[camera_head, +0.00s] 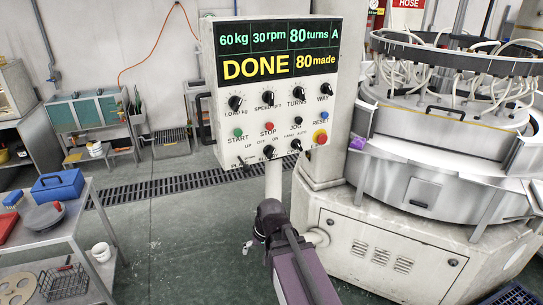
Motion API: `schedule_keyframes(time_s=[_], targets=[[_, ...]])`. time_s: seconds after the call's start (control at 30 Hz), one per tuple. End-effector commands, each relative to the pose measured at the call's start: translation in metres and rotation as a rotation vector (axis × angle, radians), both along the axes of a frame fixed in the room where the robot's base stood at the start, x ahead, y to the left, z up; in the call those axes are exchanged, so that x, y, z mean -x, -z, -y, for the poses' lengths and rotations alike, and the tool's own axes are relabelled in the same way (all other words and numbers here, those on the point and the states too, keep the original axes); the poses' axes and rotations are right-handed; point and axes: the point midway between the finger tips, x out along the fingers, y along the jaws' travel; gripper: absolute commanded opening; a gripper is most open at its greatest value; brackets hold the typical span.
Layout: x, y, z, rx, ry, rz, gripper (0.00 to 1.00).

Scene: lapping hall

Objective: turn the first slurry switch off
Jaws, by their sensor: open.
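The control panel (271,85) stands upright on a post in the middle of the view. Its display reads 60kg, 30rpm, 80 turns, A, DONE and 80 made. A small dark switch (269,149) sits low on the panel, under the red STOP button (267,139). OFF and ON marks seem to stand above it, and its label is too small to read surely as slurry. Its setting cannot be told. My gripper (247,247) shows only in small part, below the panel beside my arm's dark joint. It is open, apart from the panel and holds nothing visible.
A large round lapping machine (440,175) with many hoses stands right of the panel. A bench (65,240) at left bears a blue toolbox (57,186) and a grey disc. The floor (165,235) between bench and panel is clear.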

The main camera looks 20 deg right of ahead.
Motion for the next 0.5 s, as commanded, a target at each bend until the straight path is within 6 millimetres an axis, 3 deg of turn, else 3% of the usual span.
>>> schedule_keyframes(time_s=[0.27, 0.5], targets=[[-0.071, -0.013, -0.006, -0.337, 0.251, 0.208, 1.00], [-0.128, -0.044, 0.012, -0.646, 0.513, 0.367, 1.00]])
